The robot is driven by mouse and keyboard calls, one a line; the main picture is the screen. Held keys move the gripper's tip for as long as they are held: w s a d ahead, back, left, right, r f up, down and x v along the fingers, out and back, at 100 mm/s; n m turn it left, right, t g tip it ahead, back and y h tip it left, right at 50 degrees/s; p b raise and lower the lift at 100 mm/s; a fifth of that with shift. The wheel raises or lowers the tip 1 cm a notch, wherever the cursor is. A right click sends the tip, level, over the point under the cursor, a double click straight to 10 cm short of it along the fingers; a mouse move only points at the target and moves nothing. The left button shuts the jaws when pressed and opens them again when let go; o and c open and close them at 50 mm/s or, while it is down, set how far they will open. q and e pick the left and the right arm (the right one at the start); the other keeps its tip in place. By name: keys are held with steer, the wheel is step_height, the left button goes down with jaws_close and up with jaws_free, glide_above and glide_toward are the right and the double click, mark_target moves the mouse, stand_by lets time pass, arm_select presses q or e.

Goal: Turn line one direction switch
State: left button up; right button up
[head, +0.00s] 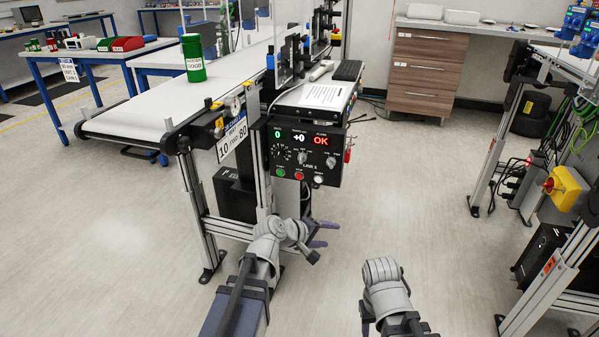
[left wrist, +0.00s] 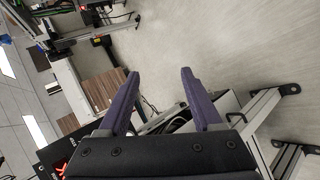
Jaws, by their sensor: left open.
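The black control panel (head: 305,157) of line 1 hangs on the front of the belt conveyor in the head view. It bears displays reading 0, +0 and OK, a large dial, small knobs and a row of green, red and white buttons. The small labels are too fine to read, so I cannot tell which knob is the direction switch. My left gripper (head: 318,234) is below the panel, apart from it, pointing right. In the left wrist view its two purple fingers (left wrist: 167,100) are spread with nothing between them. My right arm shows at bottom centre, its fingertips not visible.
The conveyor belt (head: 140,119) carries a green canister (head: 193,58). A tray with a paper sheet (head: 322,95) sits above the panel. Another frame with a yellow box (head: 567,188) stands at right. The floor between is clear.

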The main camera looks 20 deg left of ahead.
arm_select(q)
steer(key=w+a+r+n+t, duration=0.4)
steer(key=w+r+n+t, duration=0.1)
steer(key=r+n, duration=0.2)
steer(key=n+t+y, duration=0.4)
steer(key=n+y, duration=0.1)
steer(key=n, duration=0.6)
glide_toward(300, 160)
steer(key=w, duration=0.1)
steer(key=shift+w+d+f, duration=0.1)
steer(key=shift+w+d, duration=0.05)
steer(key=shift+w, duration=1.25)
steer(key=shift+w+d+r, duration=0.1)
steer(key=shift+w+d, duration=0.05)
steer(key=shift+w, duration=1.25)
steer(key=shift+w+d+f, duration=0.1)
steer(key=shift+w+d, duration=0.05)
steer(key=shift+w, duration=1.25)
steer(key=shift+s, duration=0.1)
jaws_close()
